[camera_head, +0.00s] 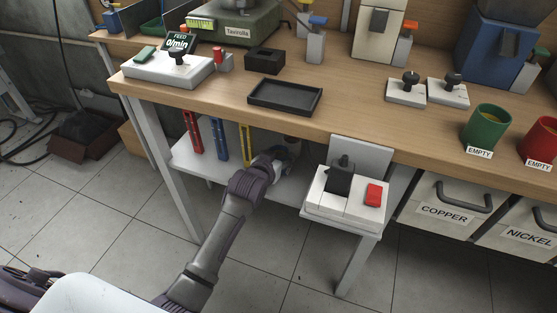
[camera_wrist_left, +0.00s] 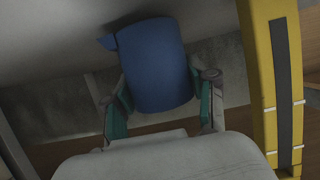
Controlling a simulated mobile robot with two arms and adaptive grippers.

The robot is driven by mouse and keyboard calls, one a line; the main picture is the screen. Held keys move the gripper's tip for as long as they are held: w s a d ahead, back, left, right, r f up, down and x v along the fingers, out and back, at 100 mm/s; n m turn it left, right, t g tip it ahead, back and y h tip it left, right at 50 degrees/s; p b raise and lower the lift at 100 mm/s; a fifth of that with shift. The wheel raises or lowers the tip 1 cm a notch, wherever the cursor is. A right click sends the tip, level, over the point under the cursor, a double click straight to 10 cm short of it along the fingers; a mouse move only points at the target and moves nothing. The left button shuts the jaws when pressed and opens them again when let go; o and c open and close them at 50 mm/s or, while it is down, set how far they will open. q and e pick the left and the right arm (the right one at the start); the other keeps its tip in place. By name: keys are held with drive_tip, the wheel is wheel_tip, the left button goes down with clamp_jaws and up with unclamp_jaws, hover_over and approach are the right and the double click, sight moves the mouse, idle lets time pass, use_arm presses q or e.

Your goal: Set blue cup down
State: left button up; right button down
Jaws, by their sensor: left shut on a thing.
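The blue cup (camera_wrist_left: 155,65) fills the middle of the left wrist view, between the teal-padded fingers of my left gripper (camera_wrist_left: 162,106). The gripper is shut on its sides. A small blue edge juts out at the cup's upper left. In the head view my left gripper (camera_head: 284,154) reaches in below the front edge of the workbench, above the white lower shelf (camera_head: 205,165). The cup is mostly hidden there by the bench and gripper. I cannot tell whether it touches the shelf. My right gripper is not in view.
A yellow upright bar (camera_wrist_left: 275,90) stands close to the right of the gripper in the left wrist view. Red (camera_head: 193,132) and blue (camera_head: 219,139) bars hang left of it. The workbench (camera_head: 350,110) is overhead; a white switch box (camera_head: 345,198) stands right.

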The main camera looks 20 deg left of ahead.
use_arm(q)
drive_tip(key=shift+f, duration=0.4)
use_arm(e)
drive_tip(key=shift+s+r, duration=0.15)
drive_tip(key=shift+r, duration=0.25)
use_arm(q)
drive_tip(key=shift+f, duration=0.1)
drive_tip(key=o, duration=1.2)
drive_tip(key=shift+o, duration=0.2)
